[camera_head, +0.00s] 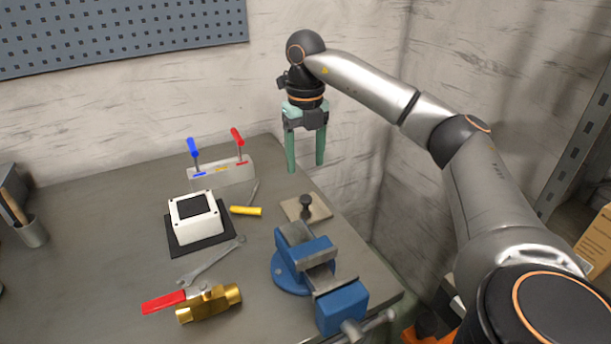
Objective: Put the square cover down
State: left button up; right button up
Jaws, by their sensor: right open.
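The square cover (318,212), a flat beige plate with a dark knob standing up from its middle, lies flat on the workbench near its right edge. It sits just behind the blue vise. My right gripper (306,168) has two green fingers pointing down and apart. It is open and empty, raised in the air behind the cover and clear of it. My left gripper is out of view.
The blue vise (340,302) stands at the bench's right edge. A white box (196,230) on a black mat, a yellow-handled tool (246,210), a wrench (208,260), a brass valve (209,303) and a block with blue and red levers (222,175) are nearby. The left bench is mostly clear.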

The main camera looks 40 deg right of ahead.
notch_tip(320, 180, up, 3)
jog(key=shift+f, duration=0.1)
jog(key=shift+a, duration=0.1)
dwell(0.6)
